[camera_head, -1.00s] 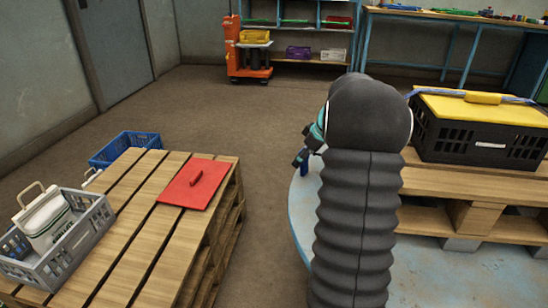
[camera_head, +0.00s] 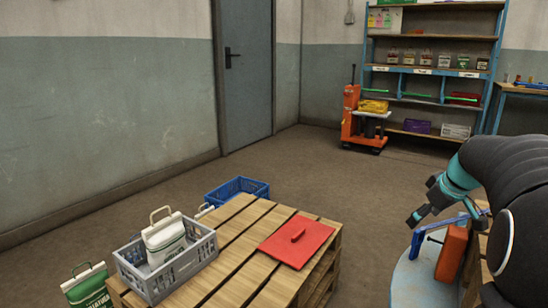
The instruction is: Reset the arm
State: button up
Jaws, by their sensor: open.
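My arm comes in at the right edge as dark, ribbed and rounded links, bent over to the left. Its slimmer wrist has teal bands.
The wooden pallet (camera_head: 236,258) bears a red lid (camera_head: 297,243) and a grey crate (camera_head: 184,271) with a white bag (camera_head: 164,238). A green bag (camera_head: 88,288) and blue crate (camera_head: 237,188) are beside it. An orange pallet jack (camera_head: 353,120) and shelves (camera_head: 433,68) stand behind. Floor between is clear.

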jog(key=s+a+r+m, duration=0.2)
jog(key=s+a, duration=0.9)
jog(key=a, duration=0.5)
jog(key=s+a+f+m, duration=0.1)
jog(key=s+a+f, duration=0.1)
jog(key=s, duration=0.3)
jog(key=s+a+f+m, duration=0.1)
jog(key=s+a+f, duration=0.1)
jog(key=s, duration=0.4)
jog(key=s+a+f+h, duration=0.1)
jog(key=s+a+f, duration=0.1)
jog(key=s+a, duration=0.2)
jog(key=shift+s+f+m+p, duration=0.3)
jog(key=shift+s+m, duration=0.1)
jog(key=shift+s, duration=0.25)
jog(key=shift+c, duration=0.2)
